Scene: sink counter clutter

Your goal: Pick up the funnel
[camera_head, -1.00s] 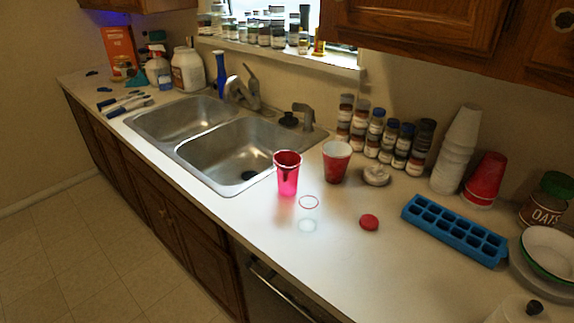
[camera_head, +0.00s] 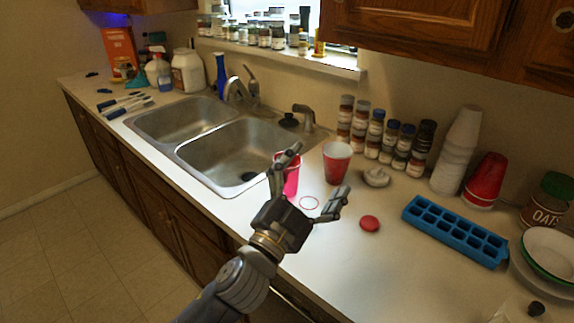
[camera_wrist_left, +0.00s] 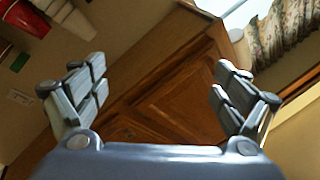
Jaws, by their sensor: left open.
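I cannot make out a clear funnel in either view. My left gripper (camera_head: 318,172) comes in from the bottom of the head view, fingers spread, with nothing between them. It is in front of the pink translucent cup (camera_head: 291,184), and one finger hides part of that cup. The wrist view shows the same gripper (camera_wrist_left: 160,78) open and empty, facing the wooden cabinet. A red lid (camera_head: 369,223) lies just right of the gripper.
A red cup (camera_head: 336,164), a white round item (camera_head: 376,177) and a row of jars (camera_head: 374,132) stand behind. A blue ice tray (camera_head: 455,232) and stacked cups (camera_head: 456,150) are at right. The double sink (camera_head: 235,155) is at left. The upper cabinet (camera_head: 430,35) overhangs the counter.

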